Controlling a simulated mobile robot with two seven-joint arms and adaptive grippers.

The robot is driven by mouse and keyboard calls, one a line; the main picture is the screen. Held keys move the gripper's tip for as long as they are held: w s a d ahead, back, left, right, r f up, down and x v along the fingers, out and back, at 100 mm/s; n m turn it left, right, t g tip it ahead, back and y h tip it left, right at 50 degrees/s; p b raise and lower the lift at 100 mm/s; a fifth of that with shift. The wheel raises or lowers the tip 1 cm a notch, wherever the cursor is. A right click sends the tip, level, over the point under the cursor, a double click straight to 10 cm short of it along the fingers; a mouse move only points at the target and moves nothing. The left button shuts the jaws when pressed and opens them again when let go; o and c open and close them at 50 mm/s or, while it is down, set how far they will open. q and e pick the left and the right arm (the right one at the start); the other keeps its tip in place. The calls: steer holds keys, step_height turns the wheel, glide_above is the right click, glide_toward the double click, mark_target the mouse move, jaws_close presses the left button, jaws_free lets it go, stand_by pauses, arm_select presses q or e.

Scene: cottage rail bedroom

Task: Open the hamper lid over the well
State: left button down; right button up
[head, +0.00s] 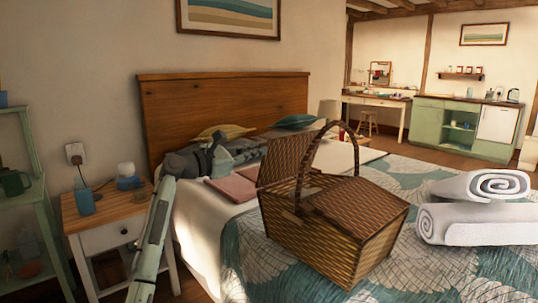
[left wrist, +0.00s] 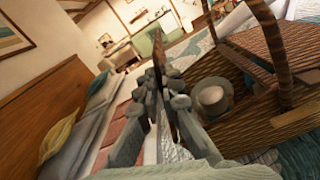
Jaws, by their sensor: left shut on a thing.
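The brown wicker hamper (head: 310,232) stands on the bed, with a tall arched handle (head: 312,150). Its right lid (head: 358,205) lies closed. Its left lid (head: 285,162) is raised, standing steeply up. In the left wrist view the raised lid (left wrist: 187,128) shows nearly edge-on, beside the uncovered well with a pale round-topped item (left wrist: 213,97) in it. My left gripper (head: 245,151) is at the raised lid, on its left side. In the left wrist view its fingers (left wrist: 164,84) are shut on the lid's edge. My right gripper is not in view.
Rolled white towels (head: 470,215) lie on the bed right of the hamper. A pink folded cloth (head: 232,187) lies to its left. The wooden headboard (head: 225,105) is behind.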

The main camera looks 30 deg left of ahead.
arm_select(q)
steer(key=w+a+f+n, duration=0.1)
steer(key=w+a+n, duration=0.3)
steer(key=a+n, duration=0.5)
steer(key=shift+a+f, duration=0.15)
steer(key=shift+a, duration=0.95)
steer(key=c, duration=2)
jaws_free()
steer(key=v, duration=1.2)
